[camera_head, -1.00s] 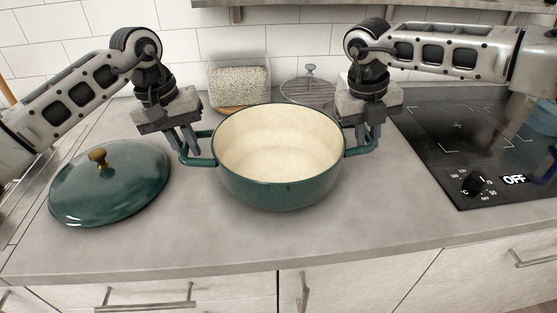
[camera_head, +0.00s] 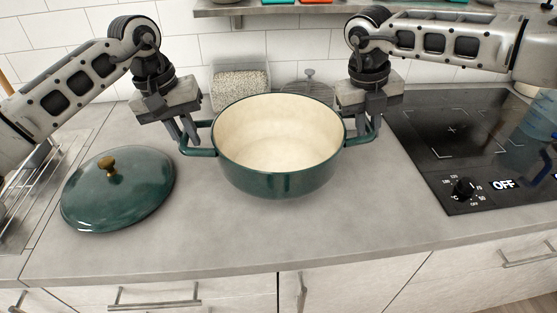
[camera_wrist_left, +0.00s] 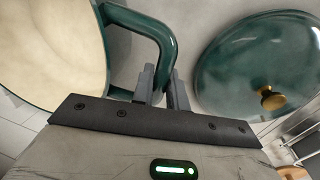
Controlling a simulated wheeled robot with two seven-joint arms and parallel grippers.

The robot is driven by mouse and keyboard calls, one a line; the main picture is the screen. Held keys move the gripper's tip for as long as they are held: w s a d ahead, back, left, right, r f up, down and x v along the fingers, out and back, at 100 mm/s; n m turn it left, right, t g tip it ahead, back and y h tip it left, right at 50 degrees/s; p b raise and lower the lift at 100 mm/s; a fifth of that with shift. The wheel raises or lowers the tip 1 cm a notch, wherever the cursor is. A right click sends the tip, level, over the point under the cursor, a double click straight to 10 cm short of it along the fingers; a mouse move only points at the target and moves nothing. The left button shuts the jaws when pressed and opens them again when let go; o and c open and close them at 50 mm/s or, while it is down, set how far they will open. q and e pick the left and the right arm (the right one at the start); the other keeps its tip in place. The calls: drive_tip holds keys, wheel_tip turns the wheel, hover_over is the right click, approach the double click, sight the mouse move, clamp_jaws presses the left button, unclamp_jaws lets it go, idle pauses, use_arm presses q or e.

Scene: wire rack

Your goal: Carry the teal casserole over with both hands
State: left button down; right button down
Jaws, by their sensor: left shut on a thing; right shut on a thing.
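The teal casserole (camera_head: 280,183) is upright, lidless and empty, with a cream inside, at the middle of the head view. My left gripper (camera_head: 188,138) is shut on its left loop handle, and my right gripper (camera_head: 364,125) is shut on its right handle. In the left wrist view, the left fingers (camera_wrist_left: 163,80) close around the teal handle (camera_wrist_left: 160,38). Whether the base is clear of the counter is hard to tell.
The teal lid (camera_head: 120,195) with a brass knob lies on the counter (camera_head: 300,235) at the left. A black cooktop (camera_head: 455,150) marked OFF is at the right. A glass container (camera_head: 240,85) and a round wire rack (camera_head: 308,92) stand behind the casserole. The counter in front is clear.

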use_arm(q)
drive_tip(key=shift+r, duration=0.3)
use_arm(e)
drive_tip(key=shift+r, duration=0.25)
